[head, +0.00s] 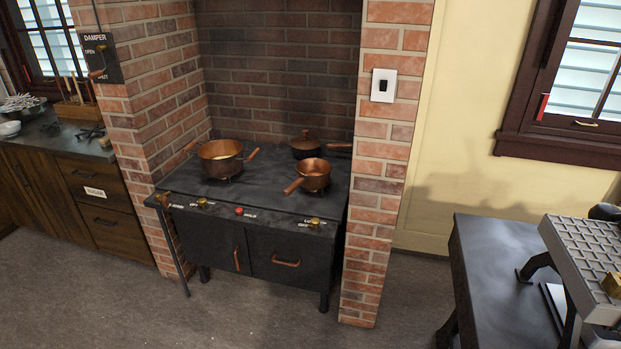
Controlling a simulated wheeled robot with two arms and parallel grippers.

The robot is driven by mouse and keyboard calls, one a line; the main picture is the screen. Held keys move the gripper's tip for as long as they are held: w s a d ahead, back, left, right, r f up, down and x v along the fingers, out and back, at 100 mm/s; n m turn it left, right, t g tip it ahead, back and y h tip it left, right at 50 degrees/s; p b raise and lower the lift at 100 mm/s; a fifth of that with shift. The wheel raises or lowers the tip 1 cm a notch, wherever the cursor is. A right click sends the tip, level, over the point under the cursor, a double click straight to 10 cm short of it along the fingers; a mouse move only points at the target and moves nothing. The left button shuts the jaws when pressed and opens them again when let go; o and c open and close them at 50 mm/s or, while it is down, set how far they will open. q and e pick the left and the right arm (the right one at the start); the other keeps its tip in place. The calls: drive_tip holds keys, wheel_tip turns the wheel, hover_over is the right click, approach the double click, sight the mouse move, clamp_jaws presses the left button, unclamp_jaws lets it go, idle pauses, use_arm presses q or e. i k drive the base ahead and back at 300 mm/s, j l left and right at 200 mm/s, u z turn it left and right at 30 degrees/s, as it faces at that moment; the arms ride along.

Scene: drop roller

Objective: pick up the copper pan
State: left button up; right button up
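A small copper pan (314,178) with one copper handle stands upright at the right front of the black stove top (260,196). Its handle points to the left and toward me. Neither of my grippers shows in this view.
The stove sits in a brick alcove, with a brick pillar (380,150) close on its right. A black table (500,260) with a ridged metal rack (590,250) stands at the right. A wooden cabinet (60,210) is at the left. The floor before the stove is clear.

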sight(313, 173)
drive_tip(key=u, duration=0.25)
drive_tip(key=i+l+u, duration=0.1)
drive_tip(key=i+u, duration=0.3)
drive_tip(key=i+l+u, duration=0.25)
drive_tip(key=u, duration=0.2)
drive_tip(key=i+l, duration=0.6)
drive_tip(key=i, duration=0.15)
drive_tip(key=j+u, duration=0.05)
